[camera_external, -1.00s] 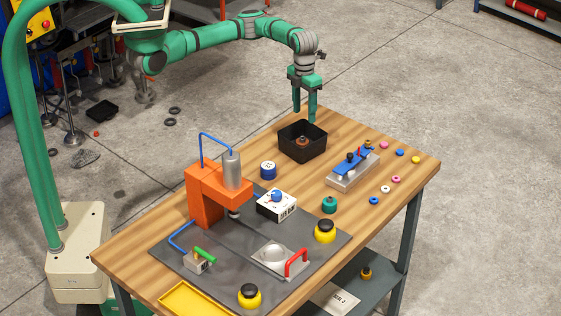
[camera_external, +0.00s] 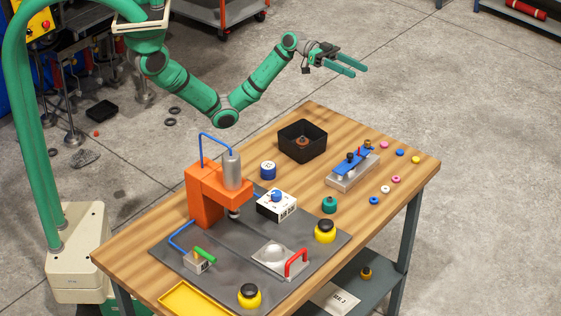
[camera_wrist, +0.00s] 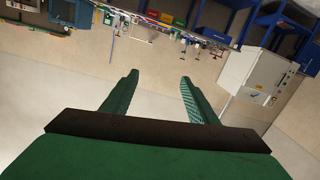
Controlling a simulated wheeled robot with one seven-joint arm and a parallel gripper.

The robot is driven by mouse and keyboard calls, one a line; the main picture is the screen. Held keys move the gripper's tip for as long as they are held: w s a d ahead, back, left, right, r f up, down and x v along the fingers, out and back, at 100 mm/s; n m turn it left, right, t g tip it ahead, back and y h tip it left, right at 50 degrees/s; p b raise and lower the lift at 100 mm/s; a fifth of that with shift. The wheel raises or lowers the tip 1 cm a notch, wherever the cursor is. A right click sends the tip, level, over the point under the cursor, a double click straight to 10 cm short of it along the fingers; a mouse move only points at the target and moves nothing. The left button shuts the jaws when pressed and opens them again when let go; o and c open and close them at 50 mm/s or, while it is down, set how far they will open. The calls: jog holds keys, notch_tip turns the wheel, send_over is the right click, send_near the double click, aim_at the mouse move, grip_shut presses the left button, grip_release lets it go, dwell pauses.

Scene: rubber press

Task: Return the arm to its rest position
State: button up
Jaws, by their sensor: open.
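My green arm is folded with its elbow low, behind the table's far left edge, and the forearm rises to the right. My gripper (camera_external: 360,69) is held well above the floor beyond the table's far edge, pointing right and roughly level. Its two green fingers are apart and nothing is between them. In the wrist view my gripper (camera_wrist: 158,82) also shows open and empty, with the room behind it appearing upside down.
The wooden table (camera_external: 321,118) carries a black bin (camera_external: 303,141) with an object inside, an orange press (camera_external: 205,195), a white dial box (camera_external: 276,205), a grey fixture (camera_external: 353,168) and several coloured rings. The elbow is close to the table's far left side.

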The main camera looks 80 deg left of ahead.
jog(key=s+a+f+n+t+y, duration=0.1)
jog(key=a+f+n+t+y, duration=0.25)
jog(key=a+f+n, duration=0.6)
jog(key=s+a+f+n+t+y, duration=0.2)
jog(key=a+f+n+y, duration=0.35)
jog(key=a, duration=0.75)
jog(key=s+a+f+n+g+y, duration=0.1)
jog(key=s+a+f+n+y, duration=0.2)
jog(key=s+a+f, duration=0.35)
jog(key=s+a+f+n+g+y, duration=0.1)
jog(key=s+a+f+n+y, duration=0.2)
jog(key=f, duration=0.6)
jog(key=s+d+f+m+g, duration=0.1)
jog(key=s+d+f+m, duration=0.25)
jog(key=s+d, duration=0.5)
jog(key=s+d+f+m, duration=0.2)
jog(key=s+d+f, duration=0.35)
jog(key=s, duration=0.55)
jog(key=s+d+r+m+h, duration=0.1)
jog(key=s+d+r+m, duration=0.3)
jog(key=s, duration=0.5)
jog(key=s+d+r+m+h, duration=0.2)
jog(key=s+d+r+m, duration=0.2)
jog(key=s+d, duration=0.5)
jog(key=shift+s+d+r+t, duration=0.2)
jog(key=shift+s+r+t, duration=0.15)
jog(key=shift+s+r, duration=0.45)
